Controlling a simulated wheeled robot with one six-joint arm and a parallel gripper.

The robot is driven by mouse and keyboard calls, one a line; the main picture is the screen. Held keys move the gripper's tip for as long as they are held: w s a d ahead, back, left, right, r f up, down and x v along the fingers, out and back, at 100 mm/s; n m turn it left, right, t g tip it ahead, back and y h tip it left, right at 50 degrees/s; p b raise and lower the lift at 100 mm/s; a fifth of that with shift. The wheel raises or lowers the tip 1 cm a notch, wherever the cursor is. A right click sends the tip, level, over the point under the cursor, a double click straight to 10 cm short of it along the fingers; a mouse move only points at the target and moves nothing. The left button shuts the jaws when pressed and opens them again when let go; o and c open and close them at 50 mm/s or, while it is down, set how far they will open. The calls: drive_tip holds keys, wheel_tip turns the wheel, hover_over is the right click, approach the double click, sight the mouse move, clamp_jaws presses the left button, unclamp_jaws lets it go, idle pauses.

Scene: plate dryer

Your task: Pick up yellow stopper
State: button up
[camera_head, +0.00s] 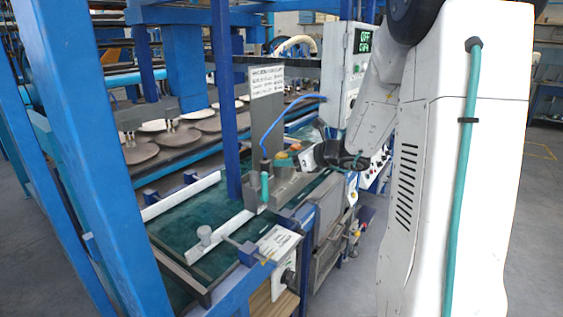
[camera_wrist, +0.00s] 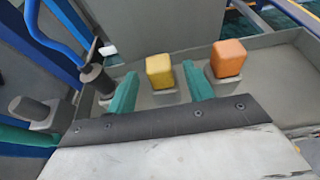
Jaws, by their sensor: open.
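The yellow stopper (camera_wrist: 160,71) is a small block with rounded edges, on a grey base in a grey tray (camera_wrist: 283,97). My gripper (camera_wrist: 160,76) is open, with its two green fingers on either side of the yellow stopper in the wrist view. I see no contact, and the depth between fingertips and stopper is hard to judge. An orange stopper (camera_wrist: 229,56) stands to the right, outside the right finger. In the head view my gripper (camera_head: 303,160) is beside the tray, and the stoppers there are small and partly hidden.
In the head view, a tall grey panel (camera_head: 265,115) rises behind the tray. A blue upright (camera_head: 224,100) and a teal-handled tool (camera_head: 265,188) are to its left.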

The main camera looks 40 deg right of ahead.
drive_tip(key=x, duration=0.2)
drive_tip(key=shift+w+a+f, duration=0.1)
drive_tip(key=shift+w+a, duration=0.05)
drive_tip(key=shift+w, duration=0.2)
drive_tip(key=shift+c, duration=0.3)
drive_tip(key=shift+s, duration=0.1)
drive_tip(key=c, duration=1)
